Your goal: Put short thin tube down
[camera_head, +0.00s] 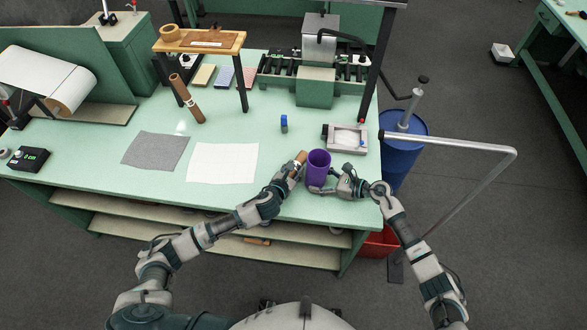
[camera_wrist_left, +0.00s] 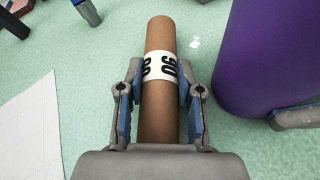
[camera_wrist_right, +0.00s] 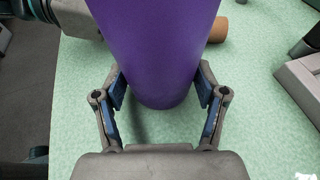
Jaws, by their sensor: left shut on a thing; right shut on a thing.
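The short thin brown tube (camera_wrist_left: 160,110) has a white band with black digits and lies between the fingers of my left gripper (camera_wrist_left: 160,103), which is shut on it. In the head view the tube (camera_head: 300,157) is near the table's front edge, just left of a purple cup (camera_head: 318,163). My right gripper (camera_wrist_right: 160,92) is shut on the purple cup (camera_wrist_right: 158,50). The tube's end (camera_wrist_right: 219,30) shows behind the cup in the right wrist view. I cannot tell whether the tube touches the table.
A white sheet (camera_head: 222,163) and a grey sheet (camera_head: 157,151) lie to the left. A longer brown tube (camera_head: 187,100) leans by a wooden-topped stand (camera_head: 225,42). The table's middle is clear.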

